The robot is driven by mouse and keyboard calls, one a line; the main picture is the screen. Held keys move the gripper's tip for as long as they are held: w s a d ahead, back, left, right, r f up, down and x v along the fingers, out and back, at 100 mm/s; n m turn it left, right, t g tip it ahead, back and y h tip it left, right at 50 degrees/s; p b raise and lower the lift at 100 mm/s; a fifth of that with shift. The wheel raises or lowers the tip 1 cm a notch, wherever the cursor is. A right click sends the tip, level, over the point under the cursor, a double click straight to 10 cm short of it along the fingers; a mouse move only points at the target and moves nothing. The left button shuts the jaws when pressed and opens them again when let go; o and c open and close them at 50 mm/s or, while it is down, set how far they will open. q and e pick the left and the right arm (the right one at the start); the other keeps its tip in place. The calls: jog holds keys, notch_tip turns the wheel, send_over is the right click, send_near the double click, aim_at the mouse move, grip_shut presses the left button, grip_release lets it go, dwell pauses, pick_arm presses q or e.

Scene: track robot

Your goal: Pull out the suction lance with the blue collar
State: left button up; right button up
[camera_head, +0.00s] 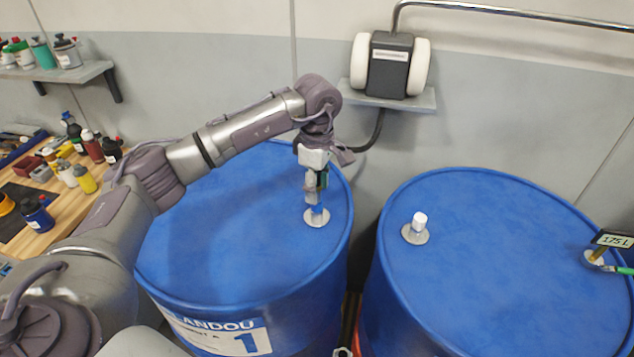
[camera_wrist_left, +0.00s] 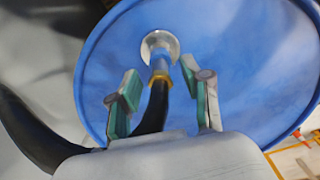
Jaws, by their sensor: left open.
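The suction lance with the blue collar (camera_wrist_left: 159,64) stands in a round grey bung fitting (camera_head: 316,217) on top of the left blue drum (camera_head: 220,220), labelled 1. In the left wrist view a yellow ring sits at the collar's near end, and a black hose (camera_wrist_left: 155,110) runs from it. In the head view the lance top is mostly hidden by my left gripper (camera_head: 317,184), which is just above the fitting. My left gripper (camera_wrist_left: 160,75) is open, its green-padded fingers on either side of the lance with gaps. My right gripper is not in view.
A second blue drum (camera_head: 490,260) stands at the right, with a white-capped fitting (camera_head: 415,229) and a 175 L tag (camera_head: 614,240). A pump (camera_head: 390,64) sits on a wall shelf behind. A wooden bench with bottles (camera_head: 84,179) is at the left.

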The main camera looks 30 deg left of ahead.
pick_arm(q)
jog(key=shift+f, duration=0.15)
grip_shut()
jog(key=shift+r, duration=0.45)
dwell(0.5)
jog(key=shift+r+p, duration=1.4)
jog(key=shift+r, duration=1)
